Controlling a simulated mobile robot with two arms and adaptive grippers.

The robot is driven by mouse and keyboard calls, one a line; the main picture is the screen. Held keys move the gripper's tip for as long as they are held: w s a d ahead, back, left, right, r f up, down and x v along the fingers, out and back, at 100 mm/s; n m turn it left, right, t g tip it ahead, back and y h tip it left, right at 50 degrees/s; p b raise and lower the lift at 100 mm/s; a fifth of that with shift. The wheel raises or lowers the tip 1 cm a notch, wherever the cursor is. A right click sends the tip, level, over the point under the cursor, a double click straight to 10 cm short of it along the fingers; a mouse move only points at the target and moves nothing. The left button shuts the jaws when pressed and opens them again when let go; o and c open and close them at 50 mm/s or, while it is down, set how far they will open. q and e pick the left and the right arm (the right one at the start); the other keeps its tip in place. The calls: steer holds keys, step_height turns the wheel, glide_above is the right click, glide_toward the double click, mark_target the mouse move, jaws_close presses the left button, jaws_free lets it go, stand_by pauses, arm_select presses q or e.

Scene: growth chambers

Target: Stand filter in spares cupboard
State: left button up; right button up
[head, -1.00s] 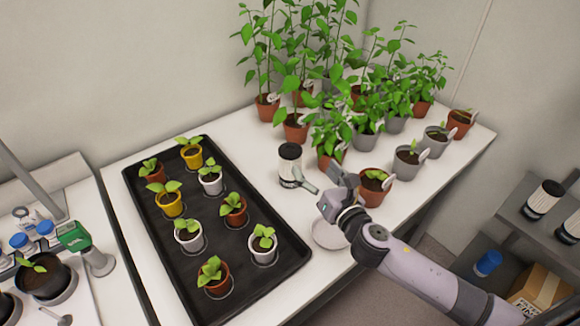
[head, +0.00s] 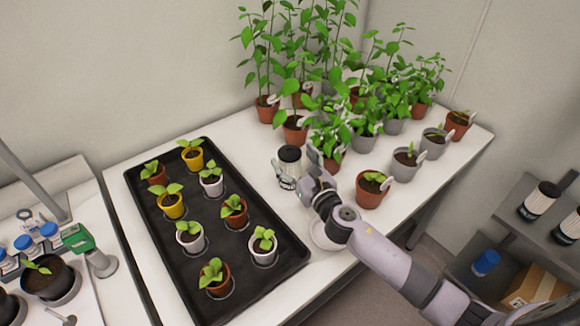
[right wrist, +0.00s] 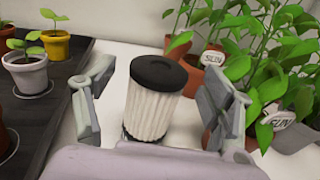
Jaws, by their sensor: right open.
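The filter (head: 289,160) is a white pleated cylinder with a black cap. It stands upright on the white table, right of the black tray, in the head view. In the right wrist view the filter (right wrist: 155,95) is between the open fingers of my right gripper (right wrist: 160,100), with a gap visible on each side. In the head view my right gripper (head: 299,168) is at the filter, one finger on its near left and one on its right. On the grey shelf unit (head: 513,222) at the right, similar black-capped filters (head: 540,201) stand. My left gripper is out of view.
The black tray (head: 150,235) of potted seedlings lies left of the filter. Tall potted plants (head: 300,90) crowd behind it. A terracotta pot (head: 370,190) is close to my right arm. A white saucer (head: 322,236) lies partly under my arm. The lower shelf holds a blue-topped item (head: 486,263) and a cardboard box (head: 535,287).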

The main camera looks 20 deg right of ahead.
mark_target(289, 150)
steer(key=w, duration=0.3)
steer(key=shift+w+a+f, duration=0.1)
steer(key=shift+a+f, duration=0.05)
steer(key=shift+a, duration=0.15)
steer(key=c, duration=1.7)
jaws_close()
steer(key=shift+r, duration=0.25)
